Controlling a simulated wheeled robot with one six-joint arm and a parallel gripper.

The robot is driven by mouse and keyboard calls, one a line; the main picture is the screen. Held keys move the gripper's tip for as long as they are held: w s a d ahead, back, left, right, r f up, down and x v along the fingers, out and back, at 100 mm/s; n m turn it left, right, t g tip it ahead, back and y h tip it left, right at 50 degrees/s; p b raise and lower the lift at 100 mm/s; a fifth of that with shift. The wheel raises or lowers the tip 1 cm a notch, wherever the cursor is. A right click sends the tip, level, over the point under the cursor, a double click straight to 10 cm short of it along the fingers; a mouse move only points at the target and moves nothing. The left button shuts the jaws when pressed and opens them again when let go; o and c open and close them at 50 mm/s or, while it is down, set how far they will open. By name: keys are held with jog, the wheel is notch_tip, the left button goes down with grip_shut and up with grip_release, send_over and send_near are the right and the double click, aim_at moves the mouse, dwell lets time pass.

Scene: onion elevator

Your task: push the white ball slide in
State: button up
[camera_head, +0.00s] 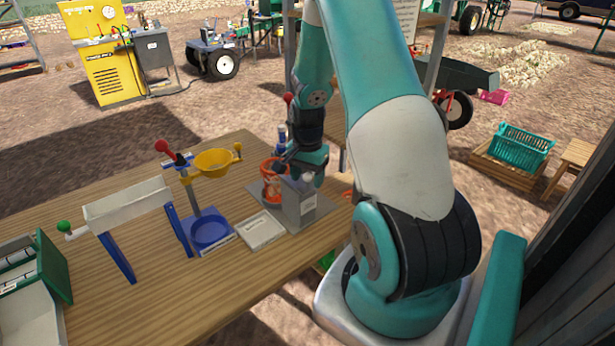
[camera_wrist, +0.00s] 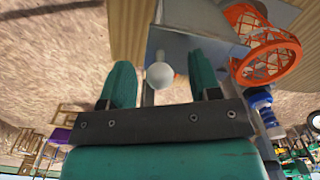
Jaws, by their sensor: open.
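The white ball slide shows as a white ball (camera_wrist: 159,76) on a thin rod in front of a grey metal box. In the head view the white ball (camera_head: 308,177) is small, by the upper front of the grey box (camera_head: 297,204). My gripper (camera_wrist: 161,62) is open, with one teal finger on each side of the ball. I cannot tell whether either finger touches it.
An orange basket (camera_head: 268,187) stands close beside the box; it also shows in the wrist view (camera_wrist: 290,55). A yellow funnel (camera_head: 213,163) on a blue-based stand, a white trough (camera_head: 125,205) with a green ball and a flat grey plate (camera_head: 261,231) share the wooden table (camera_head: 205,300).

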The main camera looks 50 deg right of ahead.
jog(key=shift+f, duration=0.55)
jog(key=c, duration=1)
jog(key=shift+w+d+r, duration=0.1)
jog(key=shift+w+d, duration=0.1)
jog(key=shift+w, duration=0.65)
jog(key=shift+w+d+f, duration=0.1)
jog(key=shift+w+d, duration=0.1)
jog(key=shift+w, duration=0.65)
jog(key=shift+w+d+r, duration=0.1)
jog(key=shift+w+d, duration=0.1)
jog(key=shift+w, duration=0.65)
jog(key=o, duration=1)
